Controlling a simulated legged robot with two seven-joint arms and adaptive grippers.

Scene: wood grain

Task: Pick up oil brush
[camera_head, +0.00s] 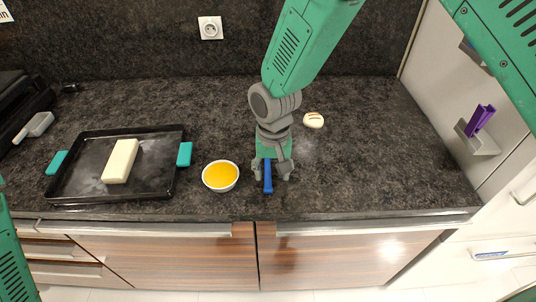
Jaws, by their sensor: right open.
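The oil brush shows as a short blue handle (268,184) on the dark counter, just right of the bowl of yellow oil (220,175). My right gripper (271,176) points down over it with its fingers open, one on each side of the blue handle. I cannot tell whether the fingers touch it. The rest of the brush is hidden under the gripper. A green part of my left arm shows at the lower left edge; its gripper is out of view.
A black tray (82,182) with teal handles holds a pale block (120,161) at the left. A small bun-like item (313,120) lies behind the gripper. A purple object (480,119) stands in a wall holder at right. The right counter is clear.

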